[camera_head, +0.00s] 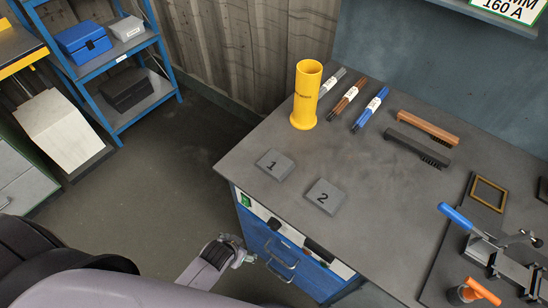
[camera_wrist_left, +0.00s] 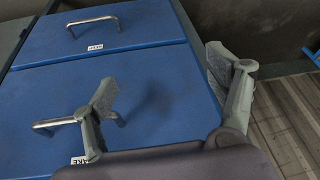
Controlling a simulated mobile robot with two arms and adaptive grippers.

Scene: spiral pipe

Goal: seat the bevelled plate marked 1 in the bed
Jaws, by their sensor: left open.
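The plate marked 1 (camera_head: 275,164) is a flat grey square with bevelled edges. It lies near the left front edge of the dark bench top, number up. A like plate marked 2 (camera_head: 325,196) lies just right of it. A metal fixture (camera_head: 510,272) with blue and orange clamp handles is at the lower right, partly cut off; I cannot make out the bed in it. My left gripper (camera_head: 232,250) is beside the bench front, below the top and apart from plate 1. In the left wrist view (camera_wrist_left: 160,78) its fingers are spread and empty before blue drawers. My right gripper is not in view.
A yellow tube (camera_head: 306,95) stands behind the plates, with rod bundles (camera_head: 348,98) and two brushes (camera_head: 425,128) to its right. A brass-coloured frame (camera_head: 488,194) lies near the fixture. Drawer handles (camera_head: 281,262) stick out from the bench front. The middle bench top is clear.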

